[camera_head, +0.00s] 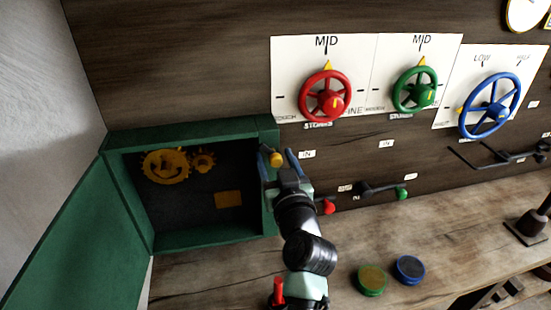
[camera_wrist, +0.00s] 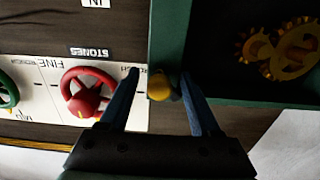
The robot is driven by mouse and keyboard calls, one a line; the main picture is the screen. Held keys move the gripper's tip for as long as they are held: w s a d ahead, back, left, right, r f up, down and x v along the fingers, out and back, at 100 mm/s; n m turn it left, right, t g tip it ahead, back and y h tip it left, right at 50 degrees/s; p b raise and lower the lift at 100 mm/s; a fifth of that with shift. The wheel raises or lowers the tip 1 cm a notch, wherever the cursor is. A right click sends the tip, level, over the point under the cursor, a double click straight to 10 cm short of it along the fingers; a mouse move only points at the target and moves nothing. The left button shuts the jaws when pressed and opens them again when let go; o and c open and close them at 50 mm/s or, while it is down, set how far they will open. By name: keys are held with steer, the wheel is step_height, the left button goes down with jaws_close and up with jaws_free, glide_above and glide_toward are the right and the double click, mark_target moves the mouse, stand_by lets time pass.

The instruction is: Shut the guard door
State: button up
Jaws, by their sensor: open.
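The green guard door (camera_head: 75,235) stands wide open, swung out to the left of its green box (camera_head: 190,135) in the head view. Inside the box are yellow gears (camera_head: 166,166) and a yellow plate (camera_head: 228,199); the gears also show in the wrist view (camera_wrist: 285,50). My gripper (camera_head: 277,155) is open at the box's right edge. Its two blue fingers stand on either side of a yellow knob (camera_head: 276,159). In the wrist view the knob (camera_wrist: 159,87) sits between the fingers; I cannot tell if they touch it. The door is out of the wrist view.
Red (camera_head: 325,96), green (camera_head: 415,90) and blue (camera_head: 490,105) handwheels are on the wall to the right. Levers with red (camera_head: 327,207) and green (camera_head: 402,193) knobs stick out below. Green (camera_head: 371,279) and blue (camera_head: 409,268) discs lie on the wooden bench (camera_head: 450,225).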

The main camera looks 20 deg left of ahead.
jaws_close()
steer(key=shift+m, duration=0.4)
steer(key=m, duration=0.3)
steer(key=shift+m, duration=0.3)
steer(key=m, duration=0.4)
steer(key=shift+r, duration=0.15)
steer(key=shift+m, duration=0.3)
steer(key=shift+d+r, duration=0.1)
